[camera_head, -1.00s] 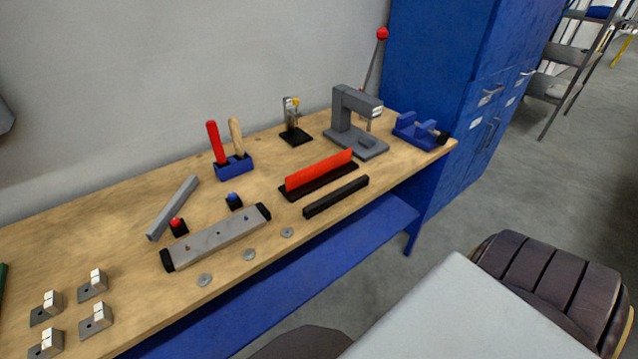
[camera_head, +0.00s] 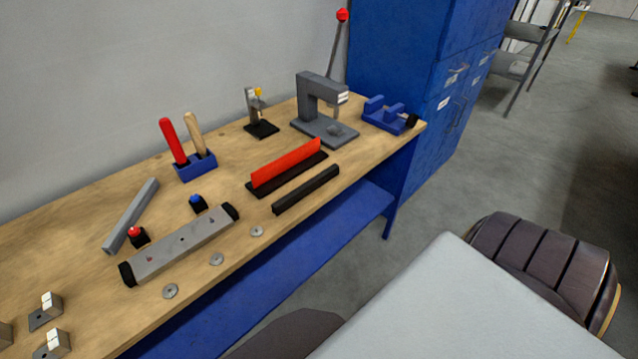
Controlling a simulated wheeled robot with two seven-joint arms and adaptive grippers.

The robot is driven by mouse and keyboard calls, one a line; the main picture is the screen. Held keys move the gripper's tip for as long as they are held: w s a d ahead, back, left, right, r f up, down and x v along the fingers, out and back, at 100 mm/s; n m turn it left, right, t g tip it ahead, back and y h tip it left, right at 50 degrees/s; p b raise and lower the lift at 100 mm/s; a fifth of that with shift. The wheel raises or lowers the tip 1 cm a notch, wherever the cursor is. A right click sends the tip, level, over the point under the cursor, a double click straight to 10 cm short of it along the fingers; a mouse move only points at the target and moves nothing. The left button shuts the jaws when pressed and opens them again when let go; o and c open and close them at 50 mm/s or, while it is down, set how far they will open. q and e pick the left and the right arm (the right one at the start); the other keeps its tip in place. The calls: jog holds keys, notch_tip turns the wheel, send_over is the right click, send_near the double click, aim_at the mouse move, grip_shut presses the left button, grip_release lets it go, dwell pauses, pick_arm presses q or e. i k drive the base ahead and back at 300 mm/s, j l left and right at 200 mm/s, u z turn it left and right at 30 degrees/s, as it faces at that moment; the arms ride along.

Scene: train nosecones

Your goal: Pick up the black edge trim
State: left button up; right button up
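A long black bar (camera_head: 306,190), which looks like the black edge trim, lies on the wooden workbench (camera_head: 240,262) near its front edge. It runs parallel to a red strip (camera_head: 286,164) that stands upright on a black base just behind it. A small gap of bare wood separates the two. Nothing lies on top of the bar. Neither of my grippers is in the view.
An arbor press (camera_head: 322,107) and a blue vise (camera_head: 388,115) stand at the far right end. A blue cabinet (camera_head: 405,75) stands beyond the bench.

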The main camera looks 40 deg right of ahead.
aim_at(304, 190)
jog(key=i+l+z, duration=0.15)
jog(key=l+z, duration=0.25)
jog(key=i+l+z, duration=0.2)
jog(key=z, duration=0.25)
jog(key=k+z, duration=0.1)
jog(key=k, duration=0.3)
